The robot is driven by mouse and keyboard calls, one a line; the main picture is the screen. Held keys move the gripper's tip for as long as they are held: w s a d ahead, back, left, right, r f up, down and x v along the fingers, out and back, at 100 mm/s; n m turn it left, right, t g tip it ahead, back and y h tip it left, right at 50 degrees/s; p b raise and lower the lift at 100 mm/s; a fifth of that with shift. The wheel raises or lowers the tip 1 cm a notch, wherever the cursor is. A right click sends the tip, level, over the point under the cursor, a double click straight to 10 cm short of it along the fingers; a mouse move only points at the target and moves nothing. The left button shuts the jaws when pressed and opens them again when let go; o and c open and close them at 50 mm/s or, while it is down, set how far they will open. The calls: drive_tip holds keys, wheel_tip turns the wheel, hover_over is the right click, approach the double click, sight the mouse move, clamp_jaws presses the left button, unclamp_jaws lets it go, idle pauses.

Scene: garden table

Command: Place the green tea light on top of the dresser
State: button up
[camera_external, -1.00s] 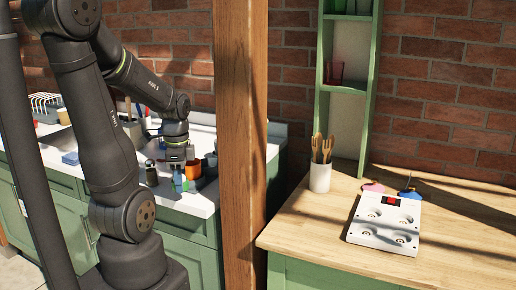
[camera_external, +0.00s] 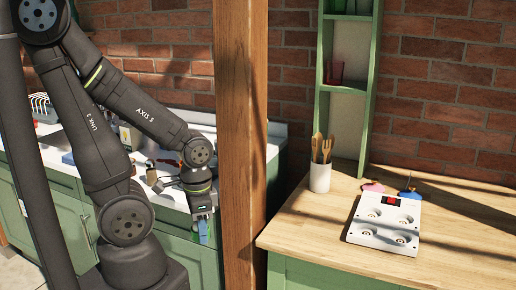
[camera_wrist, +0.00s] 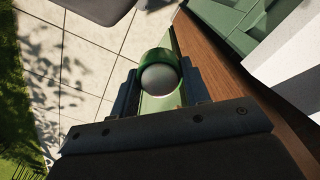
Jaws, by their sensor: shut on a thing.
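My gripper (camera_external: 203,236) hangs in front of the white counter's edge, left of the wooden post. In the wrist view, my gripper (camera_wrist: 160,88) is shut on the green tea light (camera_wrist: 158,58), a round green piece with a pale grey rounded middle. In the external view the tea light is too small and too covered by the fingers to make out clearly. The green cabinet with a wooden top (camera_external: 440,251) at the right looks like the dresser.
A thick wooden post (camera_external: 240,130) stands between my gripper and the wooden top. On that top are a utensil pot (camera_external: 320,178), a white hob-like panel (camera_external: 385,224) and pink and blue items behind it. Its front is clear. A tall green shelf (camera_external: 371,90) rises behind.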

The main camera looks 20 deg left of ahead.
drive_tip(key=s+d+r+m, duration=0.1)
drive_tip(key=s+d+r, duration=0.2)
drive_tip(key=d+r, duration=0.35)
drive_tip(key=s+d+r+m, duration=0.2)
drive_tip(key=d+r, duration=0.2)
drive_tip(key=d, duration=0.5)
drive_tip(key=s+d+f+m, duration=0.3)
drive_tip(key=s+d, duration=0.1)
drive_tip(key=d, duration=0.1)
drive_tip(key=m, duration=1.9)
hover_over(321, 234)
wheel_tip(321, 234, down, 7)
drive_tip(key=shift+f, duration=0.1)
drive_tip(key=shift+a+f, duration=0.1)
drive_tip(key=shift+f, duration=1.9)
drive_tip(key=shift+f, duration=0.15)
